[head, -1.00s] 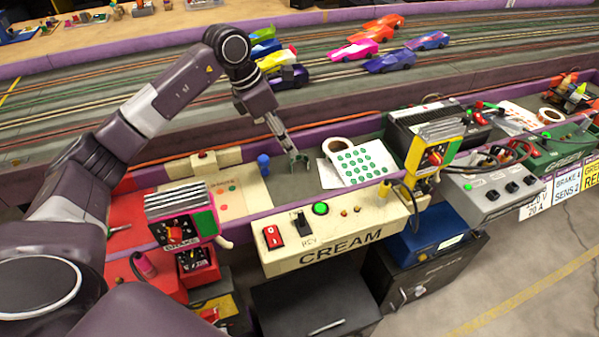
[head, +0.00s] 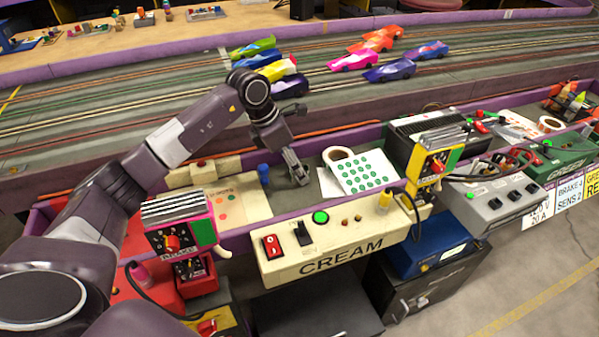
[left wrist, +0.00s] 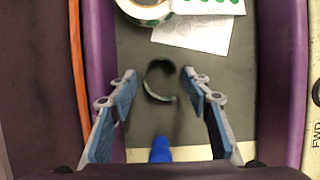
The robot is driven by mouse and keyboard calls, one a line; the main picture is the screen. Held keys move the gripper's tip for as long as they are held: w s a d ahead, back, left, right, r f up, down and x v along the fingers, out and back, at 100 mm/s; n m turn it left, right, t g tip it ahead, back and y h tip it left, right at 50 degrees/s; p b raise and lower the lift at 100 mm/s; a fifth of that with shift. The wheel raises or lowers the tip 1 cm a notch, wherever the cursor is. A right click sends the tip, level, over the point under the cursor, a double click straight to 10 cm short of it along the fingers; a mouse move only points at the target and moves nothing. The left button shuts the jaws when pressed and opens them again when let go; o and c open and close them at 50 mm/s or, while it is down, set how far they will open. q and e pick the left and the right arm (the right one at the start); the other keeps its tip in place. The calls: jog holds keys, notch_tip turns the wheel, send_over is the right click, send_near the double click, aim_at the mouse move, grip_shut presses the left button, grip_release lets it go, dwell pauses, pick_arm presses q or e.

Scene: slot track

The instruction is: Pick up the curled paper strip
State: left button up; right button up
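The curled paper strip (left wrist: 148,84) is a dark green, C-shaped loop on the grey tray floor in the left wrist view. My left gripper (left wrist: 159,80) is open above it, with one finger to its left and one to its right. I see no contact between the fingers and the strip. In the head view my left gripper (head: 297,174) points down into the trough between the blue peg and the sticker sheet. I cannot make out the strip there; the gripper seems to hide it. My right gripper is not in view.
A blue peg (head: 263,174) stands left of my gripper. A white sheet of green dots (head: 361,168) and a tape roll (head: 337,155) lie to its right. Purple trough walls (left wrist: 98,60) flank the gripper. The cream control box (head: 335,240) is in front.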

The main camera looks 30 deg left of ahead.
pick_arm(q)
jog(key=c, duration=0.5)
